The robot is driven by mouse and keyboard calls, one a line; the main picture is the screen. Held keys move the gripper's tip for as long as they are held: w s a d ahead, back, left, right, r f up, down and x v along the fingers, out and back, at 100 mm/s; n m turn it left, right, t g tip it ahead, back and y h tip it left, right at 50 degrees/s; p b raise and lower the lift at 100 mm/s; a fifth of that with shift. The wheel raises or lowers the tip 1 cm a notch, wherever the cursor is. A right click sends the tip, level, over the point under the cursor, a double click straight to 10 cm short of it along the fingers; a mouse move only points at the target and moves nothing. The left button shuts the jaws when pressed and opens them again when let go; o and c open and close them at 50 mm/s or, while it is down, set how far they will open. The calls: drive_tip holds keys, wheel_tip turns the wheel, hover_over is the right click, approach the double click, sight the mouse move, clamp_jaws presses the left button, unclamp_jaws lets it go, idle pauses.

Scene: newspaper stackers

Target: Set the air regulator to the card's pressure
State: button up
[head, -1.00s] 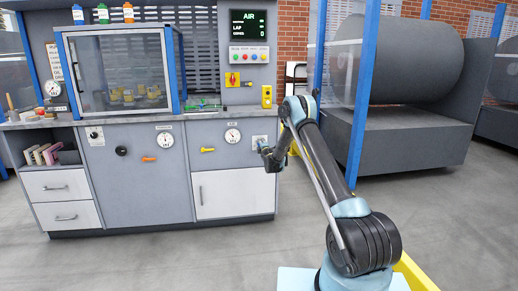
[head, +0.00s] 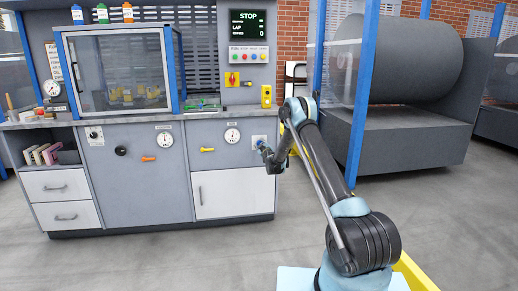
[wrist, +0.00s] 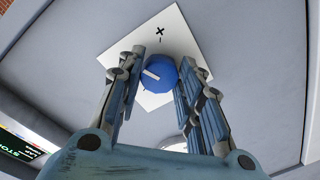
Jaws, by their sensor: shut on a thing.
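The blue regulator knob (wrist: 158,75) with a white pointer mark sits on a white plate (wrist: 188,30) marked + and -, in the wrist view. My gripper (wrist: 161,70) has its fingers on both sides of the knob and is shut on it. In the head view my gripper (head: 268,158) is at the cabinet's right front, partly covering the plate. A round white gauge (head: 232,135) is just left of it; its reading is too small to tell. A white notice (head: 53,60) hangs at the back left; its text is unreadable, and I cannot tell whether it is the card.
A display (head: 249,25) reads STOP, above several coloured buttons. A yellow-handled valve (head: 207,150) is left of the gauge, and an orange-handled one (head: 149,158) is farther left. A clear guard with blue posts (head: 360,90) and a large grey roll (head: 410,60) stand at right.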

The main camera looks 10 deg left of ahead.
drive_tip(key=shift+d+f+m, duration=0.1)
drive_tip(key=shift+f+m, duration=0.05)
drive_tip(key=shift+m, duration=0.45)
drive_tip(key=o, duration=1.1)
drive_tip(key=shift+c, duration=0.2)
drive_tip(key=shift+a, duration=0.2)
drive_tip(key=v, duration=1.2)
drive_tip(key=shift+f, duration=0.1)
